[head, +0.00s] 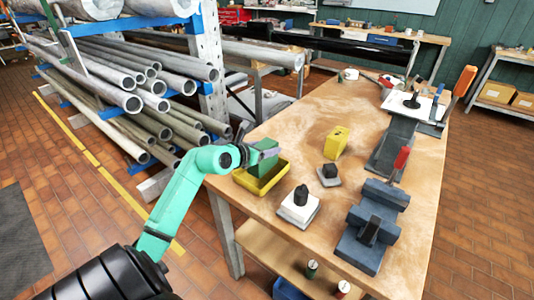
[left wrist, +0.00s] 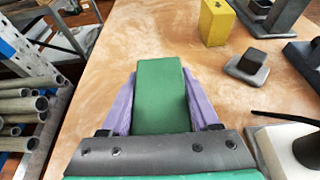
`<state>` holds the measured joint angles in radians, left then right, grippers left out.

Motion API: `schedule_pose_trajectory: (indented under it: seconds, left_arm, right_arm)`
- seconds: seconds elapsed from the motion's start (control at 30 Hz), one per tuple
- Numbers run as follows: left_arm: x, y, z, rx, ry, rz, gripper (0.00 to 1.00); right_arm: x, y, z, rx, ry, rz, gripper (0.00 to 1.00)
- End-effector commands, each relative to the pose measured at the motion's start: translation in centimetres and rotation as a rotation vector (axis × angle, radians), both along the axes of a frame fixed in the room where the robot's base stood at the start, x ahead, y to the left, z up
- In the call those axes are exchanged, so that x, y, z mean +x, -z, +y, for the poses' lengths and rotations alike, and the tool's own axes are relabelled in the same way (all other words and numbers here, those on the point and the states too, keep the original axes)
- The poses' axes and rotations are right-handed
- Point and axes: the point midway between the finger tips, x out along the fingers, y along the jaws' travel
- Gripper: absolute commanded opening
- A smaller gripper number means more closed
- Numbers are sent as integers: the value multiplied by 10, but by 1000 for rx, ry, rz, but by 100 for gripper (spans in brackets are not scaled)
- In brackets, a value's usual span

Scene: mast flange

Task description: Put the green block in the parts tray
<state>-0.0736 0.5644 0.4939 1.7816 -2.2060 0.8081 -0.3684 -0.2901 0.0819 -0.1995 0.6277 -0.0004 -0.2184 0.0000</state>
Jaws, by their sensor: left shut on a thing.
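The green block (head: 264,161) is held in my left gripper (head: 272,154), which is shut on it. In the left wrist view the green block (left wrist: 161,95) stands between the two purple fingers of the left gripper (left wrist: 160,90). The yellow parts tray (head: 262,192) is at the table's left edge. In the head view the block overlaps the tray's interior; I cannot tell whether it touches the tray floor. The tray does not show in the left wrist view. My right gripper is not in view.
A yellow block (head: 336,142), a dark block on a grey plate (head: 329,180) and a white base with a black knob (head: 299,208) stand right of the tray. A dark vise (head: 372,225) is near the front right. A pipe rack (head: 150,80) stands left of the table.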

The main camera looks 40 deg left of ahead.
Motion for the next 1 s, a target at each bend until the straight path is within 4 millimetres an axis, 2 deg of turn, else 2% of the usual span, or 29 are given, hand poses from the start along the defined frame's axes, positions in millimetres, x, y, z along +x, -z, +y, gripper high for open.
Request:
schedule_pose_trajectory:
  seconds: [0.03, 0.1, 0.37, 0.4, 0.47, 0.5, 0.83, 1.0]
  left_arm:
    - [0, 11, 0, -4, -1, 1, 0]
    - [0, 20, 0, -2, 0, -1, 0]
    - [0, 23, 0, 0, 0, -3, 0]
    - [0, 26, 0, 0, 1, 1, 66]
    - [0, 25, 0, 0, 1, 0, 89]
    - [0, 25, 0, 0, 1, 0, 92]
    - [-2, 24, 0, 0, 1, 0, 92]
    - [-24, 16, 0, 3, 1, 2, 92]
  right_arm:
    - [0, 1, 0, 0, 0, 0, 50]
    - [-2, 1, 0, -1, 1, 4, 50]
    - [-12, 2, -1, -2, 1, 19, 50]
    - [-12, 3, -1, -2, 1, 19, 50]
    - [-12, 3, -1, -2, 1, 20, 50]
    - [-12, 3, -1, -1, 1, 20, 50]
    - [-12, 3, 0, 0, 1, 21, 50]
    - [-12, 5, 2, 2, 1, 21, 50]
